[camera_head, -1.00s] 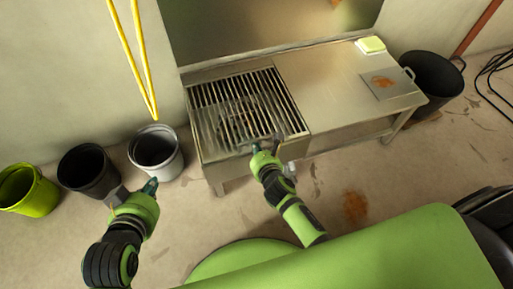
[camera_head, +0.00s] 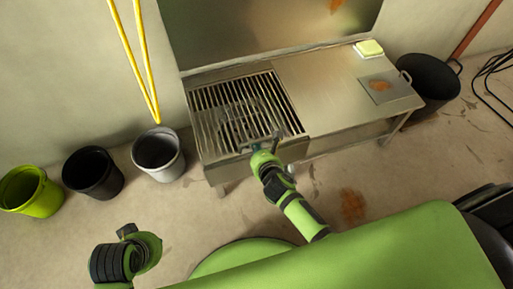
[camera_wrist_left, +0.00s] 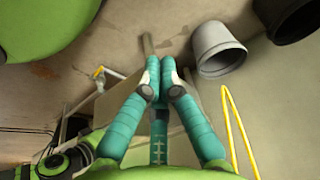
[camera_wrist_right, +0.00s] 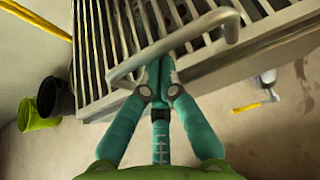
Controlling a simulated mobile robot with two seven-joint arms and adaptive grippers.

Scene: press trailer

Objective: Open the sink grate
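The sink grate (camera_head: 232,108), a set of dark metal bars, lies flat over the left part of the steel sink table. A bent metal handle (camera_wrist_right: 190,38) crosses its front edge in the right wrist view. My right gripper (camera_head: 257,148) is at the front edge of the grate. In the right wrist view its teal fingers (camera_wrist_right: 160,72) are together, with the tips at the handle's bar; whether they touch it I cannot tell. My left gripper (camera_wrist_left: 160,75) is shut and empty, away from the grate; its fingers are hidden in the head view.
A grey bucket (camera_head: 158,155), a black bucket (camera_head: 92,174) and a green bucket (camera_head: 30,193) stand left of the sink. A black tub (camera_head: 430,78) stands at the right end. A yellow sponge (camera_head: 369,48) lies on the steel top (camera_head: 320,85).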

